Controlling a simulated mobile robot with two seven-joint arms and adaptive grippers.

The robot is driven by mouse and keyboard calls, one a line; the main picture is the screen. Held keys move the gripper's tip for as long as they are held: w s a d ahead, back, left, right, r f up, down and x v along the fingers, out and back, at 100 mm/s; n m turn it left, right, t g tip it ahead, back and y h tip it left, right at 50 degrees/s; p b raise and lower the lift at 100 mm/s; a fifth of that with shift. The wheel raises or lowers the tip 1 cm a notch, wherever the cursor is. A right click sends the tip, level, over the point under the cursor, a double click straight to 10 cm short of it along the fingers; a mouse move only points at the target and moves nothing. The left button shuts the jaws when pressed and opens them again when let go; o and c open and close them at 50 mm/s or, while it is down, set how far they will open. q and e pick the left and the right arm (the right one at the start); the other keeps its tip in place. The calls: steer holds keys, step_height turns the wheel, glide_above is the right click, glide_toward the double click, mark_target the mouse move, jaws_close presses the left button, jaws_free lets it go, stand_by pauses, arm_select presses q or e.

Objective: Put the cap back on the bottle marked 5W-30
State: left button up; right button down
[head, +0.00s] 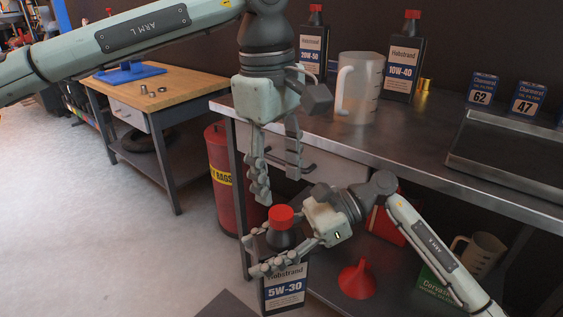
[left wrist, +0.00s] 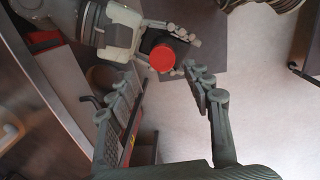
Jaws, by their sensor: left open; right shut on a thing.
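The black bottle marked 5W-30 (head: 285,287) is held upright in front of the bench by my right gripper (head: 262,252), whose fingers close around its upper part. A red cap (head: 281,216) sits at the top of its neck; I cannot tell how tightly. My left gripper (head: 278,180) is open and empty, pointing down just above the cap. In the left wrist view, the red cap (left wrist: 162,59) shows from above, beyond and between the spread left fingers (left wrist: 163,98), not touching them. The right fingers wrap the bottle's dark shoulder there.
The bench (head: 430,150) carries the 20W-50 bottle (head: 312,50), the 10W-40 bottle (head: 404,68), a clear jug (head: 357,90), filter boxes and a tray (head: 500,150). A red funnel (head: 357,279) is below. A red bin (head: 222,175) stands left, close behind the grippers.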

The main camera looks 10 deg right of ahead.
mark_target(281, 212)
arm_select(q)
steer(key=n, duration=0.5)
steer(key=shift+r, duration=0.15)
steer(key=n, duration=0.5)
steer(key=shift+d+r+n, duration=0.1)
steer(key=shift+n, duration=0.2)
steer(key=n, duration=0.7)
steer(key=shift+s+r+n, duration=0.1)
steer(key=shift+r+n, duration=0.15)
steer(key=shift+n, duration=0.05)
steer(key=n, duration=0.5)
steer(key=shift+d+r+y, duration=0.1)
steer(key=shift+y, duration=0.2)
steer(key=n, duration=0.5)
steer(key=shift+r, duration=0.15)
steer(key=n, duration=0.4)
steer(key=shift+r, duration=0.1)
steer(key=n, duration=0.3)
steer(key=shift+r+n, duration=0.1)
steer(key=shift+n, duration=0.3)
steer(key=shift+f, duration=4.05)
